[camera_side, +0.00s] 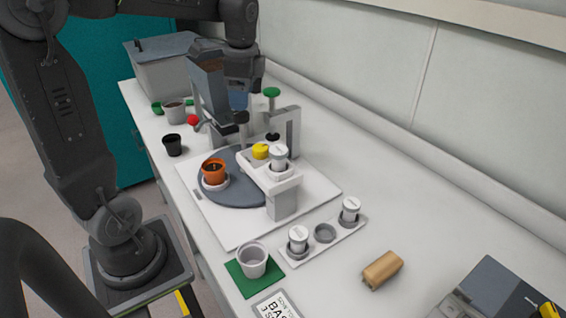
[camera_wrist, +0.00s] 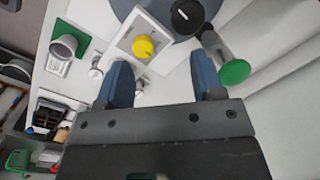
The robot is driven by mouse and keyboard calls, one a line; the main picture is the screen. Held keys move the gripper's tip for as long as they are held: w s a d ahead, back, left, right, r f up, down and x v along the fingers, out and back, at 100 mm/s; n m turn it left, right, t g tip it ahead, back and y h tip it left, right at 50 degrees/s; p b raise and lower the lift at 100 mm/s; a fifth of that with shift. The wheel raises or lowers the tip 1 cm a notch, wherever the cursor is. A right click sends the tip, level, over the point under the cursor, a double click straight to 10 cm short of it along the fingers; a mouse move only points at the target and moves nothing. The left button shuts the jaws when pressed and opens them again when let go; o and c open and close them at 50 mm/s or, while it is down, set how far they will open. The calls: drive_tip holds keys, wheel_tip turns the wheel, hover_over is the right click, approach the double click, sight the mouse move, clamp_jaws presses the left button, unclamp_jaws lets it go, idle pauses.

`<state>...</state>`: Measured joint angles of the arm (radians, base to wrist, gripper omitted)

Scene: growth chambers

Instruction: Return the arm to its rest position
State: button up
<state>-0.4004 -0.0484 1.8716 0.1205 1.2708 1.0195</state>
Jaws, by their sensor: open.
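My gripper (camera_wrist: 161,80) is open in the wrist view, with two blue fingers spread and nothing visible between them but part of the work area. In the side view my arm reaches across the bench from the left. My gripper (camera_side: 237,102) hangs there above the far part of the white station, partly hidden by its own body. It is near the post with the green knob (camera_side: 271,92).
An orange pot (camera_side: 214,172) sits on the grey disc (camera_side: 240,192) beside a white stand (camera_side: 283,205) with a yellow knob (camera_side: 260,151). A grey bin (camera_side: 165,75) stands behind. A holder with white-capped vials (camera_side: 324,240) and a beige cylinder (camera_side: 383,269) are in front.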

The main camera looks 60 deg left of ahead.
drive_tip(key=s+d+f+n+t+h, duration=0.1)
drive_tip(key=s+d+n+t, duration=0.4)
drive_tip(key=s+d, duration=0.6)
drive_tip(key=d+n, duration=0.2)
drive_tip(key=d, duration=0.2)
drive_tip(key=shift+s+f, duration=0.15)
drive_tip(key=shift+f, duration=0.2)
